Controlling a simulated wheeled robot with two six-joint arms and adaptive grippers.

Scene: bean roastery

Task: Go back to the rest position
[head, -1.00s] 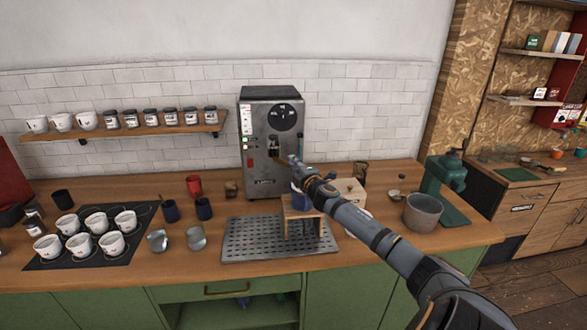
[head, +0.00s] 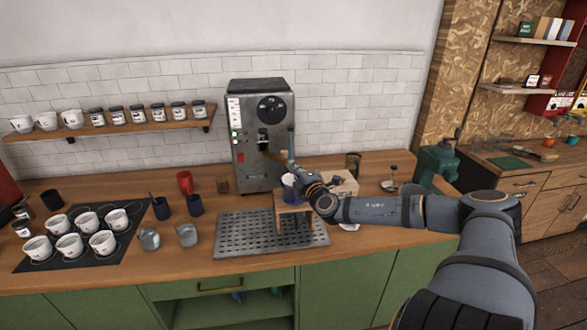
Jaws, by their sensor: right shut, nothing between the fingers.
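My right gripper (head: 293,166) is in front of the lower right side of the grey coffee machine (head: 247,150). It is shut and empty, beside and partly over a blue cup (head: 290,188). I cannot tell whether the gripper touches the machine or the cup. My right arm reaches in from the lower right and covers part of the counter. My left gripper is out of view.
White cups stand on a black mat (head: 130,251) at left. Two metal cups (head: 187,235), dark blue cups (head: 194,205) and a red cup (head: 185,181) stand between mat and machine. A green grinder (head: 436,163) stands at right behind my arm. A jar shelf (head: 105,131) hangs on the wall.

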